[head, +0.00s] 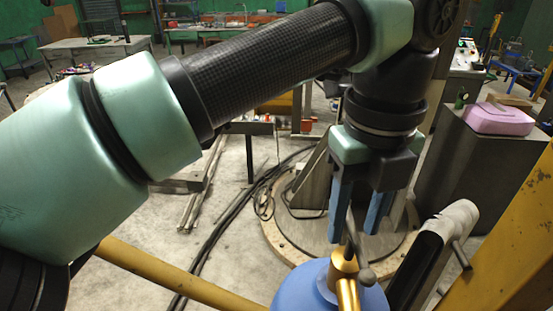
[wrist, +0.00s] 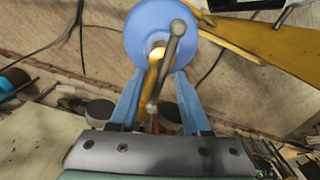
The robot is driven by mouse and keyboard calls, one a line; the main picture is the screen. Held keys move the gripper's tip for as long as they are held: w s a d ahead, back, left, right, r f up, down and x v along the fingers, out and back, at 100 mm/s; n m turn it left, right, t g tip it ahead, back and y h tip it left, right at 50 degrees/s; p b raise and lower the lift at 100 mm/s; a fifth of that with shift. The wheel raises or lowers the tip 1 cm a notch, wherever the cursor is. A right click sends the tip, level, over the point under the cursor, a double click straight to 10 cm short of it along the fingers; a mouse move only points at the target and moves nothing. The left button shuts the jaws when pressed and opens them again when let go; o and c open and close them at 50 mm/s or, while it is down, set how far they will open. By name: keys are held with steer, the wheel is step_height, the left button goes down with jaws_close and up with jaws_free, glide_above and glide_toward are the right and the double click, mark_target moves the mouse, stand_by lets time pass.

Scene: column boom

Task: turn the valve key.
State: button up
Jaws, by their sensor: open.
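The valve key is a grey bar with a rounded end (head: 366,276), set across a brass valve (head: 344,265) on top of a blue cylinder (head: 300,288). In the wrist view the valve key (wrist: 165,67) runs lengthwise over the blue cylinder (wrist: 142,28), with one ball end at the top and the other lower down. My gripper (head: 354,234) points down just above the valve, its two blue fingers apart. In the wrist view the key's bar shows between the fingers, with space on both sides. I cannot tell whether the fingertips reach down to the bar's height.
A yellow rail (head: 170,277) runs at lower left, and a yellow beam (head: 515,235) stands at right. A dark tube with a pale end (head: 450,222) leans close right of the cylinder. Black cables (head: 225,222) lie on the floor. A pink block (head: 498,118) sits on a grey cabinet.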

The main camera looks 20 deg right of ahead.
mark_target(355, 232)
steer(key=f, duration=0.1)
steer(key=f+b, duration=0.1)
steer(key=f, duration=0.1)
steer(key=shift+s+d+f, duration=0.1)
steer(key=shift+d+f, duration=0.2)
steer(key=shift+f, duration=0.05)
steer(key=shift+a+f, duration=0.15)
